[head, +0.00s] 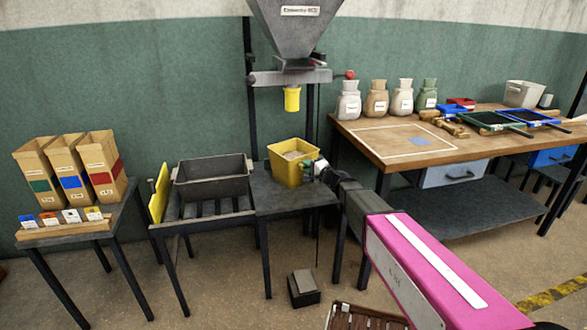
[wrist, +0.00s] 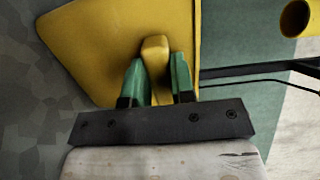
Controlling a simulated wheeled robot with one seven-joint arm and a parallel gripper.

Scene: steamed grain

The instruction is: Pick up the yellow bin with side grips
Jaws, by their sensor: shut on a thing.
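The yellow bin (head: 280,172) sits upright on the dark stand below the hopper, with pale grain showing in its top. In the wrist view the side wall of the yellow bin (wrist: 110,40) fills the upper left. A yellow side grip (wrist: 155,55) sticks out from that wall. My gripper (head: 318,166) is at the bin's right side in the head view. In the wrist view the green fingers of my gripper (wrist: 158,72) are shut on the side grip, one on each side of it. I cannot tell whether the bin is lifted off the stand.
A grey hopper (head: 296,25) with a yellow spout (head: 292,99) hangs above the bin. A black crate (head: 212,180) stands on a rack to the left. A wooden table (head: 440,152) with sacks and trays is on the right. A dark block (head: 303,288) lies on the floor.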

